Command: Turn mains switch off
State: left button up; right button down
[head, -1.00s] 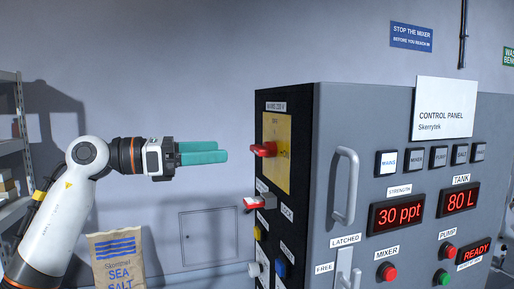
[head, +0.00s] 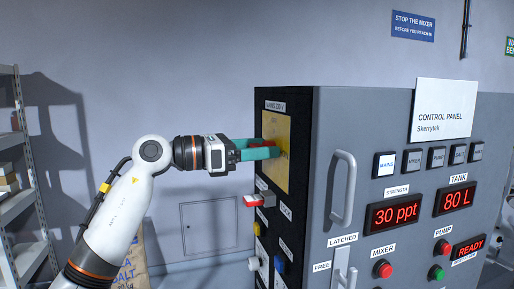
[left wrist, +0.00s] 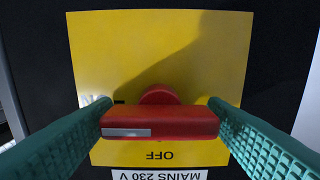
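The red mains switch handle (head: 260,142) sits on a yellow plate (head: 279,126) on the dark side of the cabinet, under a mains label. In the left wrist view the handle (left wrist: 165,122) lies crosswise, its white mark at the left end towards partly covered lettering. "OFF" shows upside down below it. My left gripper (head: 274,149) is at the switch, its teal fingers spread wide. In the left wrist view its fingers (left wrist: 160,110) stand at the two ends of the handle; I cannot tell whether they touch it. My right gripper is not in view.
Below the switch, a red-and-white device (head: 254,201) and several knobs stick out of the cabinet side. A cabinet door handle (head: 343,188) is to the right. The MAINS lamp (head: 386,165) looks lit. A shelf (head: 22,205) stands at the left.

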pick_arm(q)
jog(key=c, duration=0.6)
jog(key=shift+c, duration=0.2)
